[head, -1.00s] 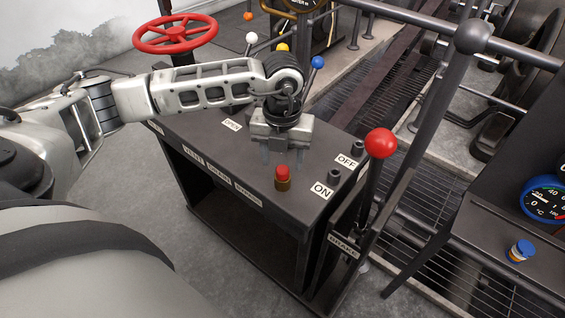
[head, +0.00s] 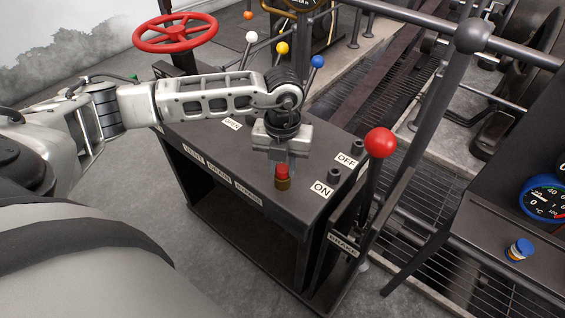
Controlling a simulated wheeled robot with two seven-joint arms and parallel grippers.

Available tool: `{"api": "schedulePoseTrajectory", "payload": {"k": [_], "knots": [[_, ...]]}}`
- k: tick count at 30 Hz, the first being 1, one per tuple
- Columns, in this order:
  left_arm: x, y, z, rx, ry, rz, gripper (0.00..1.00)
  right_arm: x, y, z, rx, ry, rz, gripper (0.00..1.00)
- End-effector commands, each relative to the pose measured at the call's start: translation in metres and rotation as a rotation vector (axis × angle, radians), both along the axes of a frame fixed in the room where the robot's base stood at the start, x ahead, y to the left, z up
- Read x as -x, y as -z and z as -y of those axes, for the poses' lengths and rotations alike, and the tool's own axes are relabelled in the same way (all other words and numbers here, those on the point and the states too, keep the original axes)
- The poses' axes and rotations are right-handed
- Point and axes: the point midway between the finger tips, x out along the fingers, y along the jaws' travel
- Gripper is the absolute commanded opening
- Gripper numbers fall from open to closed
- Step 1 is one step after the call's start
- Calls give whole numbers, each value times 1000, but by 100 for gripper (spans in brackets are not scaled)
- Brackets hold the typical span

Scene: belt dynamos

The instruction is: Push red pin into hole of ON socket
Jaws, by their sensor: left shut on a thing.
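The red pin (head: 282,170) has a red top and a brown-gold lower part (head: 282,184). It stands upright on the dark console top (head: 240,150), left of the white ON label (head: 322,189). A small dark socket (head: 333,175) stands just behind the ON label. Another dark socket (head: 358,147) stands by the OFF label (head: 347,160). My left gripper (head: 281,164) points down over the pin, its fingers shut on the pin's red top. My right gripper is not in view.
A red-knobbed brake lever (head: 380,143) rises at the console's right edge. White, yellow and blue (head: 317,62) knobbed levers stand behind my left arm. A red handwheel (head: 176,34) is at the back left. A gauge panel (head: 540,205) is at the right.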

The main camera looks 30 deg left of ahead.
Motion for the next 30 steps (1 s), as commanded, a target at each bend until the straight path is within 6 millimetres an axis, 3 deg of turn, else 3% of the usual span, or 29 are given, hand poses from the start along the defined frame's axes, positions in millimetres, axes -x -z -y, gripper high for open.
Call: {"api": "schedulePoseTrajectory", "payload": {"k": [21,30], "knots": [[0,-44,0,0,0,1,2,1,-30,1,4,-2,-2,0],[0,-44,0,0,-1,1,2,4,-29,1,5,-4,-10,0]]}}
